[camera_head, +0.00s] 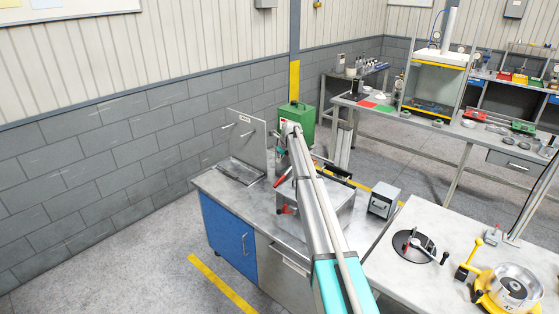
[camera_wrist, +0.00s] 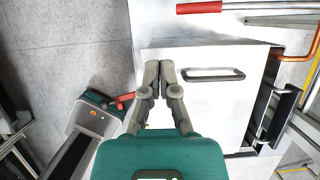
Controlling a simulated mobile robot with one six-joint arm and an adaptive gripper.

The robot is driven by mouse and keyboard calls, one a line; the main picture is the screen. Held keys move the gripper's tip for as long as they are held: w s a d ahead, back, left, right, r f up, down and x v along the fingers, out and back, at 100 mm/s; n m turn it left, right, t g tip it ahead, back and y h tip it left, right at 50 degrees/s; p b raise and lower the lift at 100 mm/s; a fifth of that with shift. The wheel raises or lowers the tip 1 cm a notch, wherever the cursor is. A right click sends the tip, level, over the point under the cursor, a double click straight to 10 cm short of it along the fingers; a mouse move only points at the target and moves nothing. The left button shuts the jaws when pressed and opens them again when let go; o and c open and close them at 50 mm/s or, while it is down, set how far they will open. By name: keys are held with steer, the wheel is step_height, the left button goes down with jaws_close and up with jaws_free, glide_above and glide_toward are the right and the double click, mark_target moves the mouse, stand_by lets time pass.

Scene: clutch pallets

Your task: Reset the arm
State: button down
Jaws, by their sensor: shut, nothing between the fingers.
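My gripper (camera_wrist: 160,66) shows in the wrist view, with a green body at the bottom and two grey fingers pointing up the picture. The fingertips are together with nothing held between them. A pale panel with a dark handle (camera_wrist: 213,75) lies beyond and to the right of the fingers. In the head view my arm reaches from the bottom middle up over the steel bench (camera_head: 217,183). I cannot make out the fingers there.
The bench has a blue cabinet door (camera_head: 226,228), an upright metal plate (camera_head: 247,128) and a small grey box (camera_head: 384,200). A green box (camera_head: 299,112) stands behind the arm's far end. A pale table (camera_head: 388,268) with a yellow fixture (camera_head: 487,300) is at right. Floor at left is clear.

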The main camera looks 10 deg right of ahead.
stand_by(0.4)
steer(key=s+a+f+n+g+h+b, duration=0.1)
steer(key=s+a+f+n+b, duration=0.2)
steer(key=s+n, duration=0.6)
steer(key=s+a+f+n+g+b, duration=0.1)
steer(key=s+n, duration=0.9)
steer(key=s, duration=2)
steer(key=s+a+f+n+g+h+b, duration=0.1)
steer(key=s+a+f+n+b, duration=0.4)
steer(key=s, duration=1.5)
step_height(320, 180, down, 4)
steer(key=n+b, duration=0.3)
steer(key=n, duration=0.1)
steer(key=shift+n+g+h, duration=0.3)
